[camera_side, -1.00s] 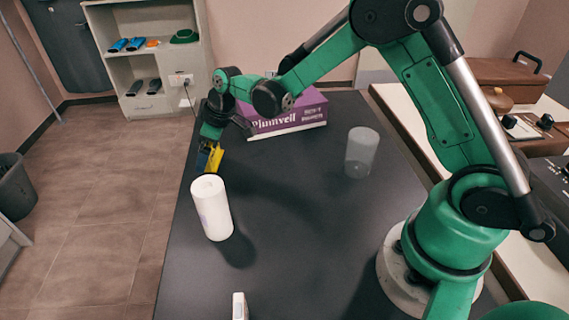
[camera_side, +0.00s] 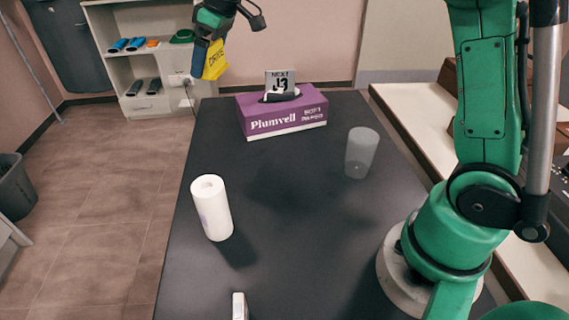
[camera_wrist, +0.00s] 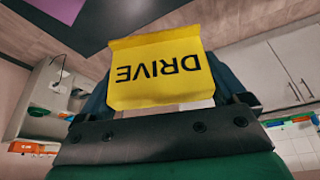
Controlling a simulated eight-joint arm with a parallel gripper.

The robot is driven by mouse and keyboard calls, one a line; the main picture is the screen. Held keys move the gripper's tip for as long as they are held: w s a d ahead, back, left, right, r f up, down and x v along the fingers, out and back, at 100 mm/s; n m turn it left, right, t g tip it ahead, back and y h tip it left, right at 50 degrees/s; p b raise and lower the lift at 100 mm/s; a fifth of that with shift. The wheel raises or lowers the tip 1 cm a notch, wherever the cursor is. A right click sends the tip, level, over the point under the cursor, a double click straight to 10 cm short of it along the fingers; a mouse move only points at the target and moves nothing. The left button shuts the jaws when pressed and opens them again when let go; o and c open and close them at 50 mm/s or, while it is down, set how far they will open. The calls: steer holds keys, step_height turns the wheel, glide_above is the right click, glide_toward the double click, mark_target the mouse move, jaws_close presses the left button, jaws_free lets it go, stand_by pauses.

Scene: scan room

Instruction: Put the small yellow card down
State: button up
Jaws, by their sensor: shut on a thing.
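The small yellow card (camera_side: 215,60) reads DRIVE and is held in the air by my gripper (camera_side: 205,55), at the top of the side view, above the level of the dark table (camera_side: 290,210). The card (camera_wrist: 160,70) fills the middle of the wrist view, its lettering upside down there. My gripper's fingers (camera_wrist: 165,105) are shut on it. The card touches nothing else that I can see.
A purple Plumvell box (camera_side: 283,112) stands at the table's far end, with a grey NEXT 13 sign (camera_side: 280,83) at its top. A clear cup (camera_side: 361,153), a white roll (camera_side: 212,208) and a small white item (camera_side: 239,306) stand on the table. Its middle is clear.

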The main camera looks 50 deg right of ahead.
steer(key=s+d+m+h, duration=0.15)
steer(key=d+m, duration=0.25)
steer(key=d, duration=0.6)
steer(key=m+h, duration=0.4)
steer(key=m, duration=0.6)
glide_above(364, 121)
steer(key=shift+g, duration=0.4)
steer(key=f, duration=1)
steer(key=s+a+f, duration=0.1)
steer(key=f, duration=0.4)
steer(key=shift+f, duration=2.4)
